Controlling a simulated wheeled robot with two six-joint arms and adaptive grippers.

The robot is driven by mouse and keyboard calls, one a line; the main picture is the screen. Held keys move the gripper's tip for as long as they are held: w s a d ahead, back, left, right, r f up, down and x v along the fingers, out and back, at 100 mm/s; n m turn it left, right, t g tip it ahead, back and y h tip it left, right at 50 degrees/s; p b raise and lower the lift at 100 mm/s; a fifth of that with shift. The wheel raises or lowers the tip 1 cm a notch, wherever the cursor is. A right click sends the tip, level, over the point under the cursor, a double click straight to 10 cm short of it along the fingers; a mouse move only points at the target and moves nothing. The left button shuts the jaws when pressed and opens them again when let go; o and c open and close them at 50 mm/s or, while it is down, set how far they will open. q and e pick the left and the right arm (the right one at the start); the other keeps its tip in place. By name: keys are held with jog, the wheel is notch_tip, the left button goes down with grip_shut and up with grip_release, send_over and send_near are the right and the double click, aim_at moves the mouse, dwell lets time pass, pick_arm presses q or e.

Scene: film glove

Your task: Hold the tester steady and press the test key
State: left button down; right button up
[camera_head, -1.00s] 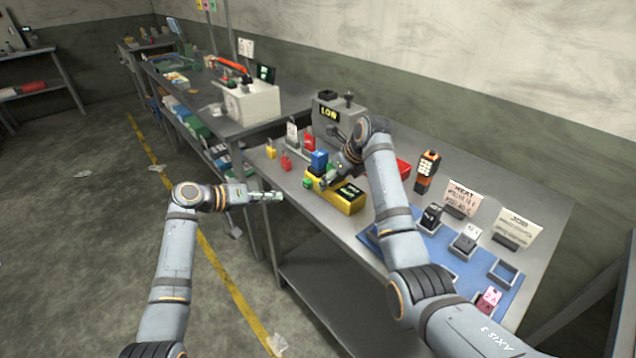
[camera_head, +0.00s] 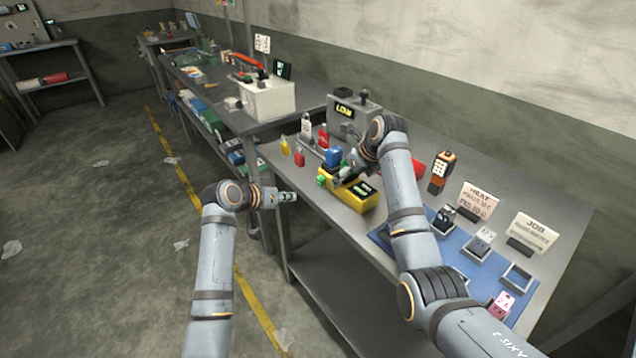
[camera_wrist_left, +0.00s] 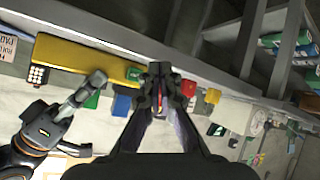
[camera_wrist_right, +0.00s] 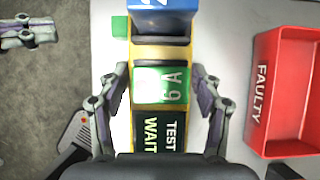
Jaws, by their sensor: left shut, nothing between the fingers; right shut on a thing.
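The tester is a yellow box (camera_head: 337,194) near the table's front edge, with a blue block (camera_head: 333,157) at one end and a green key (camera_head: 321,181) beside that end. In the right wrist view its dark screen (camera_wrist_right: 160,132) reads TEST and WAIT, beside a green A6 panel (camera_wrist_right: 162,86). The green key (camera_wrist_right: 119,27) sticks out at its upper left. My right gripper (camera_wrist_right: 158,92) is shut across the tester's sides. My left gripper (camera_head: 292,197) is shut and empty, off the table's front edge, a short gap from the green key, which also shows in the left wrist view (camera_wrist_left: 134,73).
A red FAULTY bin (camera_wrist_right: 296,95) stands beside the tester. A blue mat (camera_head: 453,255) with holders and an orange handheld meter (camera_head: 440,172) lie to the right.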

aim_at(311, 193)
pick_arm(q)
jog(key=shift+w+d, duration=0.6)
jog(key=shift+d, duration=0.3)
jog(key=shift+w+d, duration=0.55)
jog(key=shift+d, duration=0.3)
jog(key=shift+w+d, duration=0.6)
jog(key=shift+d, duration=0.3)
jog(key=shift+w+d, duration=0.25)
jog(key=shift+d, duration=0.1)
jog(key=shift+w+d, duration=0.25)
jog(key=shift+d, duration=0.15)
jog(key=shift+a, duration=0.1)
jog(key=shift+s+a, duration=0.5)
jog(key=shift+a, duration=0.15)
jog(key=shift+s+a, duration=0.7)
jog(key=shift+a, duration=0.35)
jog(key=shift+s+a, duration=0.7)
jog(key=shift+a, duration=0.35)
